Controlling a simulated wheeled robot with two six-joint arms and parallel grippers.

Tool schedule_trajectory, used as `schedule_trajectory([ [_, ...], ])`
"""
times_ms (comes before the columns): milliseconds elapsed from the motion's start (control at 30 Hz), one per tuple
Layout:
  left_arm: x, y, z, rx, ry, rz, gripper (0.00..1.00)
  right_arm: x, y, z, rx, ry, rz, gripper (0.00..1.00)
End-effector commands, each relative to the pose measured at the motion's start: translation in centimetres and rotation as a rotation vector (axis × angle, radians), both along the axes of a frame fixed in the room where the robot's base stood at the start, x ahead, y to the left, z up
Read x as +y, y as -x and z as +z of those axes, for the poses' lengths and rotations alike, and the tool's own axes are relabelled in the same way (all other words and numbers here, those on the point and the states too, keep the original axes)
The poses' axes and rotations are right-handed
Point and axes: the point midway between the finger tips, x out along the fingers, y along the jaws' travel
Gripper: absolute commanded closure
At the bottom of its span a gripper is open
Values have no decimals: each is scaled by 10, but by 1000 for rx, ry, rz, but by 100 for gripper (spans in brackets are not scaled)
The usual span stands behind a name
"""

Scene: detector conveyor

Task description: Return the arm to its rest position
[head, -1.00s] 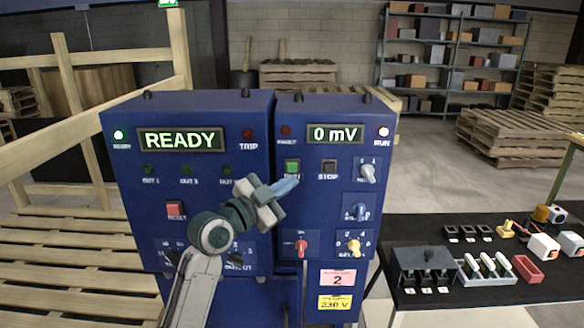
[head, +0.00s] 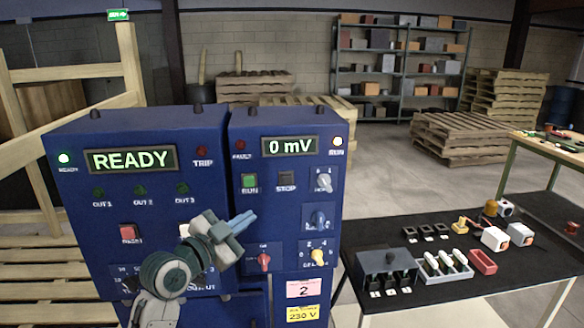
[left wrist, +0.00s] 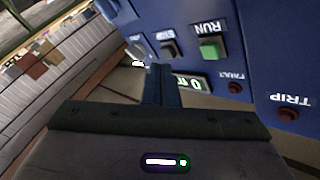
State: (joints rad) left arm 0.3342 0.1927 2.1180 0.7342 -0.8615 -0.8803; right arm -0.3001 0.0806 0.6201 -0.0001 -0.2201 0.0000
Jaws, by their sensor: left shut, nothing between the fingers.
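My left gripper (head: 243,222) is in front of the blue control cabinets, its light-blue fingers shut and empty. In the head view it lies below the green RUN button (head: 250,183) and the dark STOP button (head: 286,181), and above the red knob (head: 264,262). In the left wrist view the shut fingers (left wrist: 159,82) point toward the panel, with the RUN button (left wrist: 211,50) beyond them, apart. The left display (head: 131,160) reads READY and the right display (head: 290,146) reads 0 mV. The RUN lamp (head: 338,142) is lit white. My right gripper is not in view.
Wooden pallets (head: 470,140) and a shelf (head: 400,70) stand behind. A wooden frame is at the left.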

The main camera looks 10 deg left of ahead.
Motion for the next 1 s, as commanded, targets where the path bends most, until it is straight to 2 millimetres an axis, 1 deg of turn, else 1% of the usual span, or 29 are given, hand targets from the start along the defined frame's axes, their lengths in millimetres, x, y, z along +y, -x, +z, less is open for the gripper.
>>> schedule_trajectory([
  [33, 0, 10, -28, 72, 0, 10, 100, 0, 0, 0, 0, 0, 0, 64],
  [67, 0, 16, -45, 121, 1, 19, 100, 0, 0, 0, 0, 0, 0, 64],
  [100, 1, 27, -70, 195, 2, 34, 100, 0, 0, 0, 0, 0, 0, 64],
  [167, 3, 47, -108, 313, 8, 66, 100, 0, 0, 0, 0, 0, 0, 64],
  [200, 5, 62, -133, 394, 13, 90, 100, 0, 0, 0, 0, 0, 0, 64],
  [267, 9, 86, -167, 510, 19, 134, 100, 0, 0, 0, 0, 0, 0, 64],
  [300, 13, 104, -189, 587, 24, 167, 100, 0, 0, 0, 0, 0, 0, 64],
  [367, 19, 132, -219, 701, 31, 223, 100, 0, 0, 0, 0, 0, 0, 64],
  [400, 23, 152, -237, 774, 36, 263, 100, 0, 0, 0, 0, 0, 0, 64],
  [467, 30, 182, -261, 876, 45, 326, 100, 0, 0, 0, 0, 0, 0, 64],
  [500, 34, 201, -273, 936, 50, 368, 100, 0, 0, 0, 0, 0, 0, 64],
  [600, 44, 242, -296, 1056, 60, 462, 100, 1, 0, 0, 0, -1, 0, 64],
  [700, 52, 276, -311, 1144, 68, 544, 100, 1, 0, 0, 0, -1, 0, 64],
  [800, 60, 306, -322, 1219, 73, 621, 100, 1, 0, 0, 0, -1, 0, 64],
  [1000, 73, 361, -333, 1340, 81, 769, 100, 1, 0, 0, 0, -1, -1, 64],
])
